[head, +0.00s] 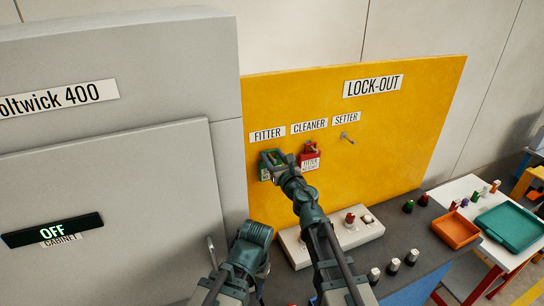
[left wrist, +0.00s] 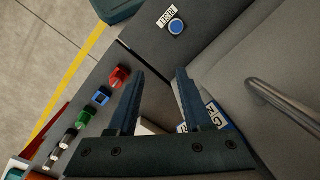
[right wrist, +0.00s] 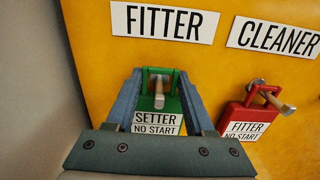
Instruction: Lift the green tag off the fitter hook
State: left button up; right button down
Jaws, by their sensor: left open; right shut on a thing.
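The green tag (right wrist: 168,108), labelled SETTER NO START, is at the fitter hook (right wrist: 159,94), under the FITTER sign (right wrist: 162,22). The hook's peg sticks out at the tag's upper part. My right gripper (right wrist: 160,85) is shut on the green tag, one finger on each side. In the head view the tag (head: 266,173) is partly hidden by my right gripper. My left gripper (left wrist: 159,75) is open and empty in the left wrist view, above the bench beside the grey cabinet; its fingers are hard to make out in the head view.
A red tag (head: 309,160), labelled FITTER NO START, hangs on the cleaner hook (right wrist: 272,97) close to the right. The setter hook (head: 346,137) is bare. The grey cabinet (head: 110,190) stands left of the yellow board (head: 400,120). Its handle (left wrist: 280,105) is near my left gripper.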

pick_arm(q)
jog(key=shift+r+p, duration=0.35)
pick_arm(e)
jog(key=shift+r+v, duration=0.15)
jog(key=shift+v, duration=1.2)
jog(key=shift+r+v, duration=0.2)
jog(key=shift+v, duration=1.15)
jog(key=shift+s, duration=0.1)
